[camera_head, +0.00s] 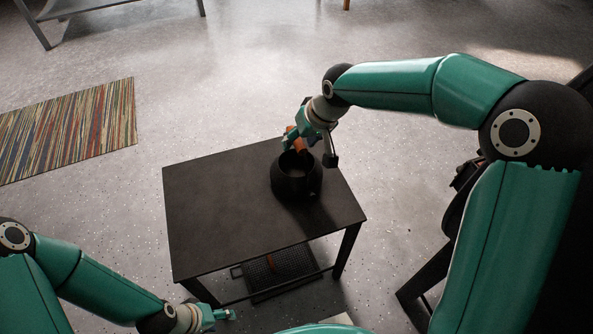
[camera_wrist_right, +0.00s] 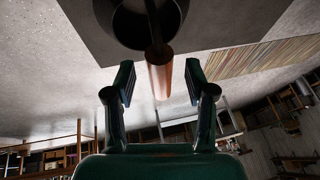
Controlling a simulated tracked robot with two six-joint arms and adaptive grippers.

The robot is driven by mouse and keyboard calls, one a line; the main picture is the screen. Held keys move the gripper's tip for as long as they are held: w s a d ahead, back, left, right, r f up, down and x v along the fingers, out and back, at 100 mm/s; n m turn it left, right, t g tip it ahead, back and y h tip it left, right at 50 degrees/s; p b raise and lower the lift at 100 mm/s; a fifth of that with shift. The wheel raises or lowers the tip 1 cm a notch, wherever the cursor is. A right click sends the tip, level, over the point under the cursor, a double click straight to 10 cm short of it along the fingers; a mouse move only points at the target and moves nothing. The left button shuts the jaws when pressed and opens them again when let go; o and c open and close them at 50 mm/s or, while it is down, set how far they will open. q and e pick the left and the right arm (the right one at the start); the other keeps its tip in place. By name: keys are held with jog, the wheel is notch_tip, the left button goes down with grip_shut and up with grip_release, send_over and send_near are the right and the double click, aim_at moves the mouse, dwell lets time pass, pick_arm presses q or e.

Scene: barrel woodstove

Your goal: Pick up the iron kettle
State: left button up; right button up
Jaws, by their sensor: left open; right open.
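The black iron kettle (camera_head: 296,181) stands upright on the right part of a dark table (camera_head: 215,215). Its dark body also shows at the top of the right wrist view (camera_wrist_right: 184,22). A copper-brown handle grip (camera_wrist_right: 160,78) sticks out from it. My right gripper (camera_head: 298,139) is at the kettle's far side, over the table's far edge. In the right wrist view its open fingers (camera_wrist_right: 160,85) stand on either side of the grip, with gaps on both sides. My left gripper (camera_head: 222,315) is open and empty, low in front of the table, away from the kettle.
The tabletop left of the kettle is clear. A dark rack or tray (camera_head: 265,278) sits low beneath the table's near side. A striped rug (camera_head: 75,128) lies on the floor at the left. A grey bench-like frame (camera_head: 85,8) stands at the back left.

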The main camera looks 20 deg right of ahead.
jog(key=shift+x, duration=0.95)
grip_shut()
jog(key=shift+w+r, duration=0.1)
jog(key=shift+r, duration=0.05)
